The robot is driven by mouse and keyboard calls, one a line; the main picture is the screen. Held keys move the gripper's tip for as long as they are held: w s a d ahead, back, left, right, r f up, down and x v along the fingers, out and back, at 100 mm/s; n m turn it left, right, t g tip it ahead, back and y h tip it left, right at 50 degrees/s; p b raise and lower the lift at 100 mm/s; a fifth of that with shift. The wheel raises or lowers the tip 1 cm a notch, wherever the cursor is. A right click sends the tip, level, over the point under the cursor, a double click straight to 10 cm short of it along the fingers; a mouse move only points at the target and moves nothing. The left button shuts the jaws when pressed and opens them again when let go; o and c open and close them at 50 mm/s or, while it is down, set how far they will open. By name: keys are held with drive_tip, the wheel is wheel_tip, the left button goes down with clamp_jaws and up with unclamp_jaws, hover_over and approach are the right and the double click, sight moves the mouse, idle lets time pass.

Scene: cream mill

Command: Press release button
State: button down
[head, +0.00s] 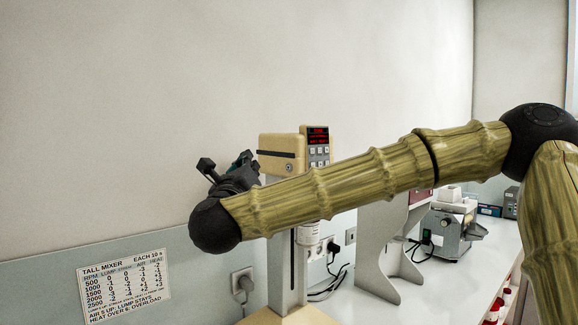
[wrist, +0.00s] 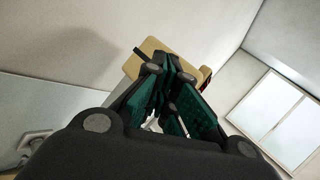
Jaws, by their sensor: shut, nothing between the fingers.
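The mixer's cream head (head: 279,151) stands on a pale column (head: 287,270) beyond my forearm. Its dark keypad with a red display (head: 318,139) faces forward on the head's right side. A small dark round spot shows on the front of the head; I cannot tell whether it is the release button. My gripper (head: 246,160) is shut and empty at the left side of the head. In the wrist view, its green-padded fingers (wrist: 168,62) meet in front of the cream head (wrist: 150,50) and hide part of it. I cannot tell whether they touch.
A sign headed TALL MIXER (head: 124,283) hangs on the wall at lower left, near a wall socket with a plug (head: 243,282). A white counter (head: 400,300) runs to the right. A grey bench machine (head: 450,229) stands on it. Wall left of my gripper is bare.

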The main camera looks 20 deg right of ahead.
sight(289, 168)
drive_tip(key=w+d, duration=0.1)
drive_tip(key=d, duration=0.1)
drive_tip(key=w+d+f+p, duration=0.1)
drive_tip(key=w+d, duration=0.1)
drive_tip(key=d, duration=0.1)
drive_tip(key=w+d+p, duration=0.1)
drive_tip(key=w+d, duration=0.1)
drive_tip(key=d, duration=0.1)
drive_tip(key=shift+w+d+f, duration=0.1)
drive_tip(key=shift+w+f, duration=0.1)
drive_tip(key=shift+f, duration=0.05)
drive_tip(key=shift+s, duration=0.1)
idle(0.4)
drive_tip(key=shift+w+d+b, duration=0.3)
drive_tip(key=shift+d+b, duration=0.35)
drive_tip(key=shift+b, duration=0.3)
idle(1.5)
drive_tip(key=shift+a, duration=0.1)
idle(0.3)
drive_tip(key=shift+s+a+b, duration=0.25)
drive_tip(key=shift+a+b, duration=0.35)
drive_tip(key=shift+b, duration=0.05)
